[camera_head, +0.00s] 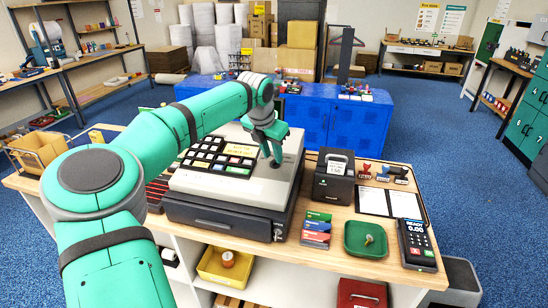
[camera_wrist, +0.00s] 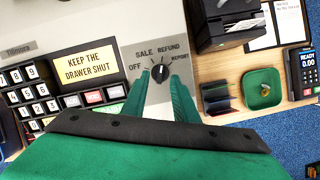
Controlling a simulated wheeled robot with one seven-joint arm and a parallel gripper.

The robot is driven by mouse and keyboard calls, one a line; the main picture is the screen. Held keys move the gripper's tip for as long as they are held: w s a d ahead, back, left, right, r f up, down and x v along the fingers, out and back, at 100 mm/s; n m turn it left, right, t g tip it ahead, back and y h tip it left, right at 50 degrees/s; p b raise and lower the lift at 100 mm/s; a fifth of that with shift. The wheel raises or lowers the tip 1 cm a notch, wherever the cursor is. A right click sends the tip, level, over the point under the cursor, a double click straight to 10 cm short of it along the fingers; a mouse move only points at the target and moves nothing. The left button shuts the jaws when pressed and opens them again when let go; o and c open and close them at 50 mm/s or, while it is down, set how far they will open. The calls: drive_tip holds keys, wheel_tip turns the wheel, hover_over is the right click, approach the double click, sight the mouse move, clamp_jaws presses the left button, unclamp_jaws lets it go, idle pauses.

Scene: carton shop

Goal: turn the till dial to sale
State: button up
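The till (camera_head: 237,171) is a grey and black register on the wooden counter, with a keypad and a yellow "KEEP THE DRAWER SHUT" sign (camera_wrist: 90,61). Its dial (camera_wrist: 160,72) is a small black knob on the light top panel. Labels OFF, SALE, REFUND and REPORT run around it from left to right. Which label its pointer faces is too small to tell. My green gripper (camera_head: 270,160) points down over the right part of the till. In the wrist view my gripper (camera_wrist: 160,76) is open, with one fingertip on each side of the dial. Contact is unclear.
Right of the till stand a black printer (camera_head: 334,176), a green tray (camera_head: 366,239), coloured cards (camera_head: 316,230) and a card reader (camera_head: 417,243). A clipboard (camera_head: 373,200) and stamps lie behind them. A blue cabinet (camera_head: 350,122) stands beyond the counter.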

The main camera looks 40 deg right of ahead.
sight(275, 163)
drive_tip(key=shift+x, duration=1.15)
clamp_jaws()
